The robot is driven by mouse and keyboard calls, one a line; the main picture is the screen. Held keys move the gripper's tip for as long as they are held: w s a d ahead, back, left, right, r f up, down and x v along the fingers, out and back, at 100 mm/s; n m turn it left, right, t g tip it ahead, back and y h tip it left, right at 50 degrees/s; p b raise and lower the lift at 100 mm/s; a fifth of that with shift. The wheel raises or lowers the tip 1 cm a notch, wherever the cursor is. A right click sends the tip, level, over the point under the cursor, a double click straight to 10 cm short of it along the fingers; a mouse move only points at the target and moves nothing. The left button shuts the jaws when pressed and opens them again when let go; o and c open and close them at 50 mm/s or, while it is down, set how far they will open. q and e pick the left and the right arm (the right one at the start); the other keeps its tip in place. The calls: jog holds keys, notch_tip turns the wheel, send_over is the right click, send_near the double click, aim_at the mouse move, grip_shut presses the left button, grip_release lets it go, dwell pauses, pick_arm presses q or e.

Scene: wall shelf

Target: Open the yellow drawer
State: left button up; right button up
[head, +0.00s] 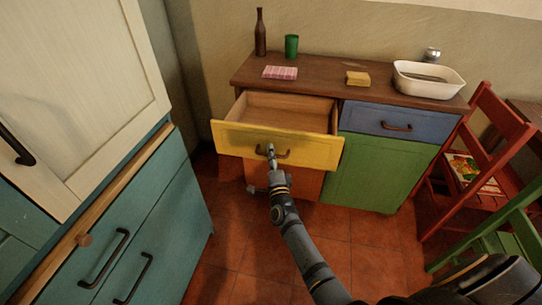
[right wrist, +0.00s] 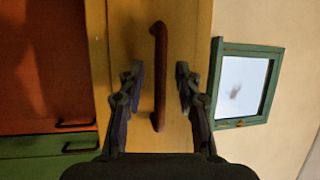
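The yellow drawer (head: 240,139) of the wooden-topped cabinet is pulled well out, and its empty inside shows in the head view. Its dark bow handle (head: 285,154) is on the front. My right gripper (head: 271,151) is at the handle. In the right wrist view the two fingers of my right gripper (right wrist: 160,78) are apart, one on each side of the handle (right wrist: 159,50), with gaps between fingers and handle. The yellow front (right wrist: 195,20) fills the middle of that view. My left gripper is not in view.
A blue drawer (head: 370,116) and green door (head: 375,172) are beside it, both shut. On the top stand a bottle (head: 260,35), a green cup (head: 291,46), a pink cloth (head: 280,72), a sponge (head: 358,78) and a basin (head: 428,84). A teal cabinet (head: 165,215) is left, a red chair (head: 485,150) right.

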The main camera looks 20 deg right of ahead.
jog(key=shift+s, duration=0.1)
jog(key=v, duration=1.1)
jog(key=shift+s+f, duration=0.15)
jog(key=shift+s, duration=0.25)
jog(key=shift+a, duration=0.1)
